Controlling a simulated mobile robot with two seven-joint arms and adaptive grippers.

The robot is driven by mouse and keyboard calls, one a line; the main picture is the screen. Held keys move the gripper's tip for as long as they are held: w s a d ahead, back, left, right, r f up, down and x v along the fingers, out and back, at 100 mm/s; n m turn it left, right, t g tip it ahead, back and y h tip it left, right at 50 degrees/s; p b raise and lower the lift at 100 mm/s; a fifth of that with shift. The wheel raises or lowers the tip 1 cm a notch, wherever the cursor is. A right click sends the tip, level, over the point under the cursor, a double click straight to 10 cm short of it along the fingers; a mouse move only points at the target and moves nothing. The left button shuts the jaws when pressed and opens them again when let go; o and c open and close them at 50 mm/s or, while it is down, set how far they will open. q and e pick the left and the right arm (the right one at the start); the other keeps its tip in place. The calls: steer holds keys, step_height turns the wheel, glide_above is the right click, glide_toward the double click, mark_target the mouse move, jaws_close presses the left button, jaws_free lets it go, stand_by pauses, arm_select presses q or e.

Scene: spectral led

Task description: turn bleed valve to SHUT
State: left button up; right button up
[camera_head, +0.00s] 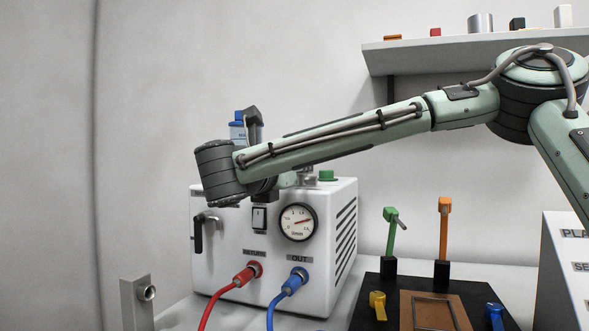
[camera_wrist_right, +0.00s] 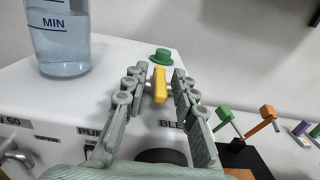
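The bleed valve shows in the right wrist view as a yellow bar handle (camera_wrist_right: 160,86), pointing away from the camera on top of the white unit (camera_wrist_right: 110,75). A partly hidden label starting "BLE" is on the front face below it. My right gripper (camera_wrist_right: 159,76) has its fingers spread on either side of the yellow handle, with a visible gap on each side. In the head view my right arm's wrist hangs over the white unit (camera_head: 228,265) and hides the valve and most of the gripper. My left gripper is not in view.
A green knob (camera_wrist_right: 161,56) stands just beyond the handle. A water bottle marked MIN (camera_wrist_right: 59,40) stands on the unit. The front has a gauge (camera_head: 298,222), a black-handled lever (camera_head: 198,235), a red hose (camera_head: 230,285) and a blue hose (camera_head: 284,295). A shelf (camera_head: 470,48) is above right.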

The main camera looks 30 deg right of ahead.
stand_by(0.3)
step_height(320, 180, up, 10)
stand_by(0.4)
steer(key=shift+f, duration=0.1)
stand_by(0.8)
